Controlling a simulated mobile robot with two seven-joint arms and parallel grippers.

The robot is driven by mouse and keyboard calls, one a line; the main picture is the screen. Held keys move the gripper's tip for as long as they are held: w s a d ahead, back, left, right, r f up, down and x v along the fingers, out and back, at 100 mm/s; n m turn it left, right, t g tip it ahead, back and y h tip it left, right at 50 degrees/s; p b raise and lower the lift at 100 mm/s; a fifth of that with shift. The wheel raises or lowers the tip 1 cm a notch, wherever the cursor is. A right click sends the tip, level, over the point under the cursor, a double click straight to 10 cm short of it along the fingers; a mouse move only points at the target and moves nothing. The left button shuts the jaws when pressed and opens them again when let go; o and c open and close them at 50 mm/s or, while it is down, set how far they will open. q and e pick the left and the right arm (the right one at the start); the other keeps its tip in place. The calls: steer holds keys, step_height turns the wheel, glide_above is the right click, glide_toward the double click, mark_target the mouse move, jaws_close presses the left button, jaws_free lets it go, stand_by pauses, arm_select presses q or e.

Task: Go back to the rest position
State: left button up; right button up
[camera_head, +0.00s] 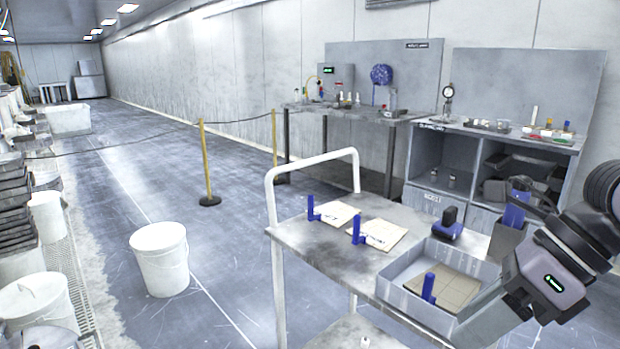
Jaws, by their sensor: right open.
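My right gripper (517,307) reaches in from the right, low over the right end of the cart (320,249), beside a grey open tray (412,307). It is open, and I see nothing between its fingers, though its tips are small and dark. The tray holds a tan plate (455,285) with a blue upright handle (428,288). Two more flat tan pieces, a far one (334,214) and a nearer one (384,235), lie on the cart top with blue upright pieces beside them. My left gripper is out of view.
A blue-and-black block (447,224) sits on the cart behind the tray. A workbench (480,133) with small items stands behind the cart. A white bucket (160,258) and a yellow barrier post (205,165) stand on the floor at left. The aisle between is clear.

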steer(key=s+a+r+m+g+y+p, duration=0.2)
steer(key=a+r+m+g+y+p, duration=0.15)
steer(key=a+y, duration=0.8)
steer(key=w+d+f+m+t+h+p, duration=0.1)
steer(key=w+d+f+m+t+h, duration=0.3)
steer(key=m+t, duration=0.8)
steer(key=w+d+f+m+t+h+p, duration=0.25)
steer(key=w+d+f+m+t, duration=0.2)
steer(key=m+t, duration=0.8)
steer(key=s+d+f+m+g+h, duration=0.1)
steer(key=s+f+m+g+h, duration=0.2)
steer(key=f, duration=0.5)
steer(key=s+d+f+m+g+h+p, duration=0.1)
steer(key=s+f+m+g+h, duration=0.2)
steer(key=s+f+m+g, duration=0.2)
steer(key=s+d+f+m+g+h, duration=0.1)
steer(key=s+f+m+g+h, duration=0.2)
steer(key=s+f+m, duration=0.4)
step_height(320, 180, down, 5)
steer(key=shift+d+f+m+g+h, duration=0.1)
steer(key=shift+d+m+g+h, duration=0.25)
steer(key=shift+g, duration=0.15)
steer(key=shift+w, duration=0.1)
